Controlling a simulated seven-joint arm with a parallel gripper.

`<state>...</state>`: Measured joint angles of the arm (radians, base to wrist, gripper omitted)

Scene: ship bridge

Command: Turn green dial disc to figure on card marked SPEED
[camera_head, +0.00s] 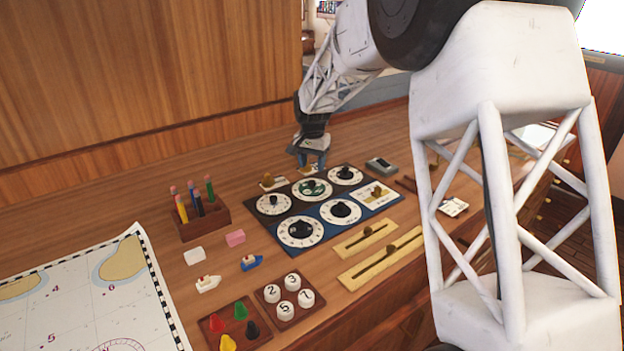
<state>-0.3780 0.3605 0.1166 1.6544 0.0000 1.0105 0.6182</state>
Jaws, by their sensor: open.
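The green dial disc (304,187) has a white outer ring and a dark knob, and sits in the middle of the back row of the dial panel. My gripper (311,166) is open and points down just behind and above this dial in the picture. I see nothing between its fingers, and it appears apart from the knob. The dial's figures and pointer are too small to read. A small white card (453,206) lies at the right, partly beside my arm. I cannot read SPEED on any card.
White-faced dials (285,234) surround the green one. Brass slider plates (352,248) lie in front. A pencil holder (204,227), chart (75,300), tray of coloured pieces (214,324) and tray of numbered pieces (270,293) stand left and front. My arm covers the right side.

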